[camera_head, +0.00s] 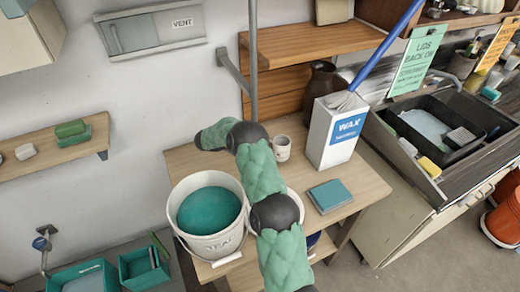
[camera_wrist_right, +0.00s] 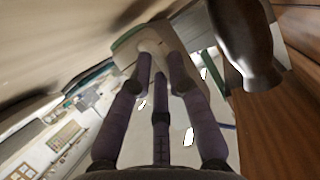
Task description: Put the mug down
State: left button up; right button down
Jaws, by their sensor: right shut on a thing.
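The small pale mug (camera_head: 282,148) shows in the head view just right of my right arm, over the back of the wooden table (camera_head: 342,178). I cannot tell whether its base touches the tabletop. My right gripper's fingers are hidden in the head view. In the right wrist view my right gripper (camera_wrist_right: 160,62) is shut, its dark fingers closing on a pale thing (camera_wrist_right: 150,40) that looks like the mug. My left gripper is not in view.
A white bucket of teal glaze (camera_head: 210,235) stands left of my arm. A WAX container (camera_head: 334,130) and a teal book-like block (camera_head: 330,195) are to the right. A brown jug (camera_head: 320,80) stands behind, near the wooden shelf (camera_head: 315,40).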

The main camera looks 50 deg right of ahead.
jog(key=shift+f, duration=0.7)
jog(key=shift+r, duration=0.1)
jog(key=c, duration=1.2)
grip_release()
jog(key=shift+f, duration=0.2)
jog(key=shift+w+a+r, duration=0.1)
jog(key=shift+r, duration=0.1)
jog(key=p+v, duration=0.1)
jog(key=v, duration=1)
jog(key=shift+w+a+r+p, duration=0.1)
jog(key=shift+w+a+p, duration=0.1)
jog(key=shift+a+p, duration=0.2)
